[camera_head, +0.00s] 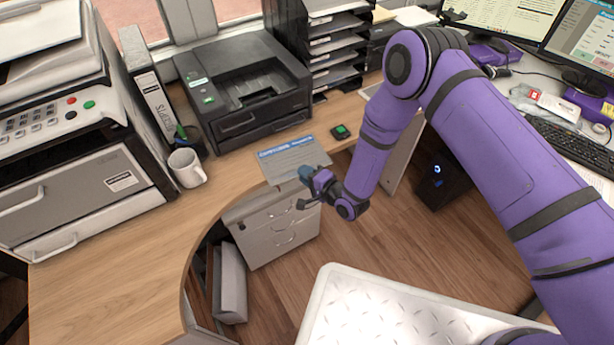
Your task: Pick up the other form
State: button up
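A form (288,160), a pale grey sheet with a blue printed header, lies on the wooden counter near its curved front edge. My gripper (303,189) is just in front of the form's near edge, with its upper finger overlapping that edge in the picture. The two dark fingertips look spread apart, with nothing seen between them. I cannot tell whether the upper finger touches the form. Only one sheet with this blue header is clearly visible.
A black printer (245,88), a white mug (187,168) and a binder (152,100) stand behind and left. A drawer unit (272,228) is below. The counter's left front is clear.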

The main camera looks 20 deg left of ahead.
grip_shut()
jog(key=shift+s+d, duration=0.1)
jog(key=s+d, duration=0.2)
jog(key=shift+s+d+r, duration=0.2)
jog(key=shift+s+d, duration=0.05)
jog(key=shift+s, duration=0.05)
dwell(0.3)
jog(key=shift+s+d+r, duration=1.4)
jog(key=shift+s+r, duration=0.05)
jog(key=shift+r, duration=0.1)
